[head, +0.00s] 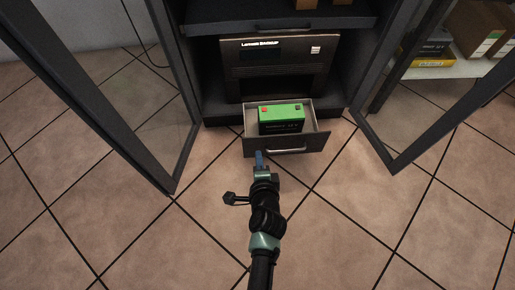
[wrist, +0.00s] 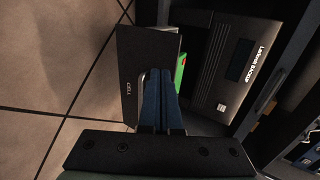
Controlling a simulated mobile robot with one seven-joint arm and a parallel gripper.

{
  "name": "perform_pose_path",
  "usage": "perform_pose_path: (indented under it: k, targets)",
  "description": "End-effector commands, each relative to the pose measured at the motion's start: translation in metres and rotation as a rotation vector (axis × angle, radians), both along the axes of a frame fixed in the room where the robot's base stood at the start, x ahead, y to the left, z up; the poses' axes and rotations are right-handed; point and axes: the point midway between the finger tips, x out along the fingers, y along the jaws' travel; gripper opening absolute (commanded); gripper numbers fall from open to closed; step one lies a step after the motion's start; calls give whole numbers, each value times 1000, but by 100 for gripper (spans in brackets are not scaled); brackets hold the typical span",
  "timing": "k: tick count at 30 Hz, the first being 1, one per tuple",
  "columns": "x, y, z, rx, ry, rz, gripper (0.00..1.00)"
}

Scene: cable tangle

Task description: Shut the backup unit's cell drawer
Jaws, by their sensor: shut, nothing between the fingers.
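The backup unit (head: 275,68) is a dark box low in the cabinet; it also shows in the wrist view (wrist: 225,75). Its cell drawer (head: 318,143) is pulled out at the bottom, with a silver bar handle on its front. In the wrist view the drawer front (wrist: 130,65) reads "CELL". A green-topped black battery (head: 281,118) sits in the drawer. My gripper (head: 259,155) is shut and empty, close in front of the drawer front, left of the handle's middle. In the wrist view its blue fingers (wrist: 161,85) overlap the drawer; I cannot tell whether they touch it.
Glass cabinet doors stand open at left (head: 140,110) and right (head: 425,100). A shelf (head: 275,20) lies above the unit. A white shelf with boxes (head: 435,72) is at the right. The tiled floor (head: 370,220) in front is clear.

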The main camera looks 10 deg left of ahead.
Motion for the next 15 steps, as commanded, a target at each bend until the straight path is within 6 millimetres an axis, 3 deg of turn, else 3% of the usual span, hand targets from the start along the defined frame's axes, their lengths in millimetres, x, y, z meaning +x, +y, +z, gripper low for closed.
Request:
perform_pose_path:
  k: [6,15]
  targets:
    - [31,11,-3,0,-2,3,0]
    - [41,14,-1,0,0,1,0]
